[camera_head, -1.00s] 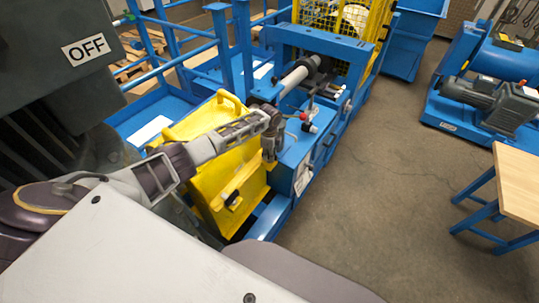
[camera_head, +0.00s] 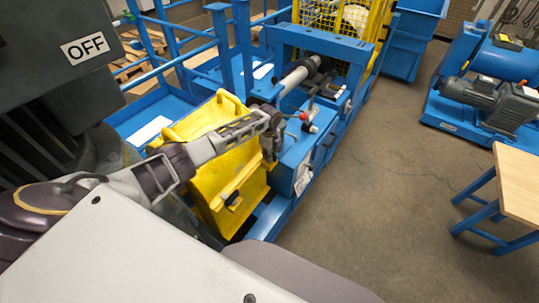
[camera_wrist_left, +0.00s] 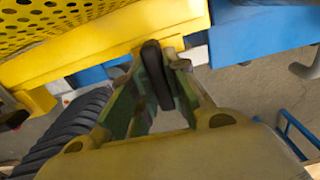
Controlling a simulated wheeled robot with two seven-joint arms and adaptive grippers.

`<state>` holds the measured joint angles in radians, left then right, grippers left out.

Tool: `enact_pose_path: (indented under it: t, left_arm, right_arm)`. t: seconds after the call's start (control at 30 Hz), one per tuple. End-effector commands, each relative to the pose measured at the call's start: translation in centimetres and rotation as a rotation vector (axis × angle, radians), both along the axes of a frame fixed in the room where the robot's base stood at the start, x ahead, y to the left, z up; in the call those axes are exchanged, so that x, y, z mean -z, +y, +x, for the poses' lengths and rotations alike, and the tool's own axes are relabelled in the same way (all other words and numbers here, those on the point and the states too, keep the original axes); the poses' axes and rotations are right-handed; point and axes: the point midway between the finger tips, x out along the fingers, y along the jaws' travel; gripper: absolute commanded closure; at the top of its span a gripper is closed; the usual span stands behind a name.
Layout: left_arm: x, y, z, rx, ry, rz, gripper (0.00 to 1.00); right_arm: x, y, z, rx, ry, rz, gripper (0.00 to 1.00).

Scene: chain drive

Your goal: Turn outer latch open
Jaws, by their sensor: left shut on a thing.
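My left gripper (camera_head: 269,152) is at the upper right corner of the yellow guard (camera_head: 215,180), beside the blue machine frame. In the left wrist view its fingers (camera_wrist_left: 152,100) are shut on a black latch handle (camera_wrist_left: 154,68). The handle stands lengthwise between the fingers at the edge of the yellow guard (camera_wrist_left: 150,35). In the head view the gripper hides this handle. A second black knob (camera_head: 233,198) shows on the guard's lower front, apart from the gripper. I cannot tell from labels which is the outer one. My right gripper is not in view.
The blue machine frame (camera_head: 325,43) with a grey shaft (camera_head: 294,78) lies just behind the gripper. A red knob (camera_head: 304,116) is close to its right. A wooden-topped table (camera_head: 520,180) stands at the right. The floor between is clear.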

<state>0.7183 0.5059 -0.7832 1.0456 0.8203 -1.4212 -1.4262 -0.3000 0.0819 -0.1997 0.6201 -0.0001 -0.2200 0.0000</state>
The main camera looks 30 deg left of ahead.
Motion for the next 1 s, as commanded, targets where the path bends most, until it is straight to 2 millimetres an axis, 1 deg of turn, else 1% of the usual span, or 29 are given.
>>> enact_pose_path:
  t: [0.07,0.1,0.23,0.47,0.67,0.87,1.0]
  left_arm:
    - [-0.1,0.0,0.1,0.002,-0.003,0.000,1.00]
    - [-0.1,0.0,0.1,0.002,-0.003,0.000,0.80]
    - [-0.1,0.0,0.1,0.001,-0.002,0.000,0.63]
    - [0.0,0.0,0.0,0.000,-0.001,0.000,0.62]
    - [-0.2,0.0,0.0,0.000,-0.001,0.000,0.62]
    - [-1.3,0.0,0.1,0.001,-0.001,0.000,0.62]
    - [-2.7,0.0,0.1,0.000,-0.002,0.001,0.62]
  right_arm:
    - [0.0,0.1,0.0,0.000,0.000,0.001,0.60]
    - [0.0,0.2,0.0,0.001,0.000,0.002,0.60]
    - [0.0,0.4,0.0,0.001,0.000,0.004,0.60]
    - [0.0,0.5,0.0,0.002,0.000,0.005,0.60]
    - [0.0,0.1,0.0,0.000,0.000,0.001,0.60]
    - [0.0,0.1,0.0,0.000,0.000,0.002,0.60]
    - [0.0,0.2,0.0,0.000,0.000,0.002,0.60]
